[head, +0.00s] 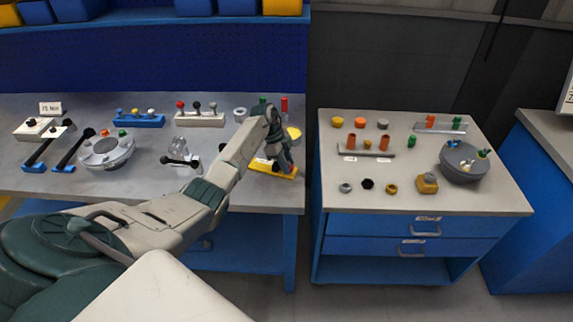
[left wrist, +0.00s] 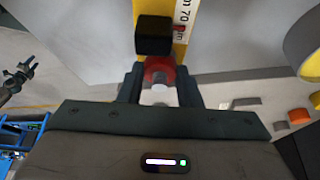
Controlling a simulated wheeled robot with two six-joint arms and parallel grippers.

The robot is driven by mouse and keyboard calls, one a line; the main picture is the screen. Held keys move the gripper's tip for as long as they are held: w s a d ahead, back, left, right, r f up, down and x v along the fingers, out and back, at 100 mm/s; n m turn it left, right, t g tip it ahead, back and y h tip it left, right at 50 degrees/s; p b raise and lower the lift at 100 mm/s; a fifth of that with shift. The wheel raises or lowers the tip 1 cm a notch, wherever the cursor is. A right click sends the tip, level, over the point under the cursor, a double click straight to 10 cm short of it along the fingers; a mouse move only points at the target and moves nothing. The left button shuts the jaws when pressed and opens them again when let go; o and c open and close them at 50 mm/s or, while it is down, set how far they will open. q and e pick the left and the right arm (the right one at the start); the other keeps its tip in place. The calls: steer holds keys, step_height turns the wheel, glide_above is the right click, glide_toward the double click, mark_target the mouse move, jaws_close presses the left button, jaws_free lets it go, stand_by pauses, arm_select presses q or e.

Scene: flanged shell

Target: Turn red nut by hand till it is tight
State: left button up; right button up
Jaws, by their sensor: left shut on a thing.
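The red nut (left wrist: 160,64) shows in the left wrist view between the fingers of my left gripper (left wrist: 159,84), which is shut on it. A pale bolt end (left wrist: 160,93) shows on the near side of the nut. A black block (left wrist: 153,35) sits right behind the nut, on a yellow base (left wrist: 180,46) with a printed label. In the head view my left gripper (head: 284,158) is over the yellow base (head: 285,174) at the bench's right end, and the arm and gripper hide the nut. A dark forked shape is at the left wrist view's left edge; I cannot tell if it is my right gripper.
The grey bench (head: 150,185) carries a round flanged shell (head: 106,150), a silver fixture with a black handle (head: 180,155) and racks of coloured knobs. A gap separates it from a cart (head: 440,203) with nuts, orange cylinders and a grey round part (head: 462,172).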

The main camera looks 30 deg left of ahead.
arm_select(q)
steer(key=m+g+b, duration=0.1)
steer(key=m+b, duration=0.1)
steer(key=b, duration=0.1)
steer(key=m+g+b, duration=0.1)
steer(key=m+b, duration=0.2)
steer(key=shift+w+f, duration=0.2)
steer(key=shift+m+g+b, duration=0.3)
steer(key=shift+m+b, duration=0.2)
steer(key=shift+m, duration=0.1)
steer(key=shift+r+m+b, duration=0.2)
steer(key=shift+m+b, duration=0.1)
steer(key=shift+m, duration=0.2)
stand_by(0.4)
steer(key=o, duration=1)
